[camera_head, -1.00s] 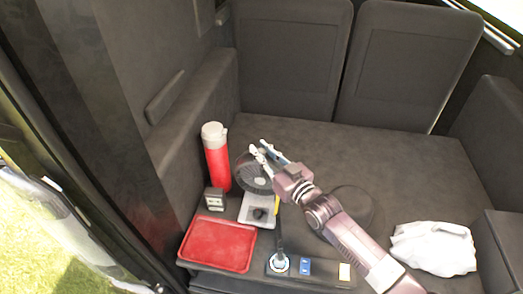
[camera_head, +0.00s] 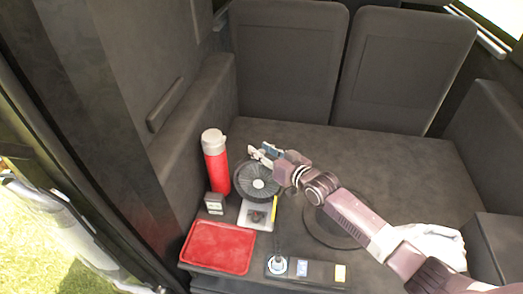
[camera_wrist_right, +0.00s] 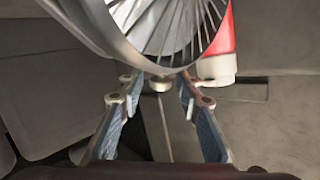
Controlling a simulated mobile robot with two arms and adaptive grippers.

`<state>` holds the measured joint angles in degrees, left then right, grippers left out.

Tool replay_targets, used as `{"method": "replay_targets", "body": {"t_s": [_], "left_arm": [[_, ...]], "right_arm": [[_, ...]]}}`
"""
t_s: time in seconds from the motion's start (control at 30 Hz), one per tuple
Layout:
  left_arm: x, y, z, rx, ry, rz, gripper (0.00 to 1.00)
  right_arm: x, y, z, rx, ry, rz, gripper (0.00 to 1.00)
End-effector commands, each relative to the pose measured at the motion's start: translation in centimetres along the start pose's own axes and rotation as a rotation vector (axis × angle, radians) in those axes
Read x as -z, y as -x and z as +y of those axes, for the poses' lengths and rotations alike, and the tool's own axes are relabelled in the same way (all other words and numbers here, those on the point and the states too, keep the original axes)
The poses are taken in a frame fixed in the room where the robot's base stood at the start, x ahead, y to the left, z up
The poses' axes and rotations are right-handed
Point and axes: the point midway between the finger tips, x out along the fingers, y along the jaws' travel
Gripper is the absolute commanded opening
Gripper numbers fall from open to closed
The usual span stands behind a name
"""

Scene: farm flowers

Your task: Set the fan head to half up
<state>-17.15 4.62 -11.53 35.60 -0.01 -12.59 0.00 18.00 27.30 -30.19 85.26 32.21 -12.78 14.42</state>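The fan has a round dark head (camera_head: 257,184) on a pale base (camera_head: 247,216) at the left of the seat. In the head view its grille faces up towards the camera. My right gripper (camera_head: 263,152) is at the far edge of the fan head. In the right wrist view the fan head (camera_wrist_right: 165,22) fills the top middle, its pale rim close to the fingertips. The right gripper's fingers (camera_wrist_right: 160,86) are apart, with a small round knob showing between their tips; I cannot tell whether they touch the fan. My left gripper is out of view.
A red bottle (camera_head: 216,168) stands close left of the fan, with a small box (camera_head: 214,203) before it. A red tray (camera_head: 218,247) and a socket panel (camera_head: 311,272) lie in front. A white cloth (camera_head: 441,243) is at right. The back middle is clear.

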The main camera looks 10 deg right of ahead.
Motion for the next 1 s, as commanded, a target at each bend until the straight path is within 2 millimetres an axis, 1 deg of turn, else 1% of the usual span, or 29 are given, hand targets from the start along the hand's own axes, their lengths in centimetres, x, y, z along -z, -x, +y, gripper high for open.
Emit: {"method": "replay_targets", "body": {"t_s": [0.27,0.37,0.43,0.57,0.8,0.9,1.0], "left_arm": [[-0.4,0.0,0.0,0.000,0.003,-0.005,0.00],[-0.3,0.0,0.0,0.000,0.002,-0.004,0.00],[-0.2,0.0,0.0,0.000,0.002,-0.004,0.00],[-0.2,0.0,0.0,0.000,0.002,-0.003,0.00],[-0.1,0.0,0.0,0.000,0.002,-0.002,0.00],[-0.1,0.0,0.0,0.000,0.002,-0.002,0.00],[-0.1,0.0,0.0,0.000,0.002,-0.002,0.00]], "right_arm": [[0.0,0.1,0.0,0.000,0.000,0.001,0.33],[-0.1,0.6,0.0,0.000,-0.001,0.000,0.33],[-0.1,1.2,0.0,0.000,-0.001,0.001,0.33],[-0.1,3.2,0.0,0.000,0.001,0.000,0.33],[-0.2,8.0,0.0,0.000,0.001,-0.002,0.33],[-0.1,9.6,0.0,0.000,0.001,-0.002,0.33],[-0.2,10.8,0.1,-0.001,0.000,-0.002,0.33]]}}
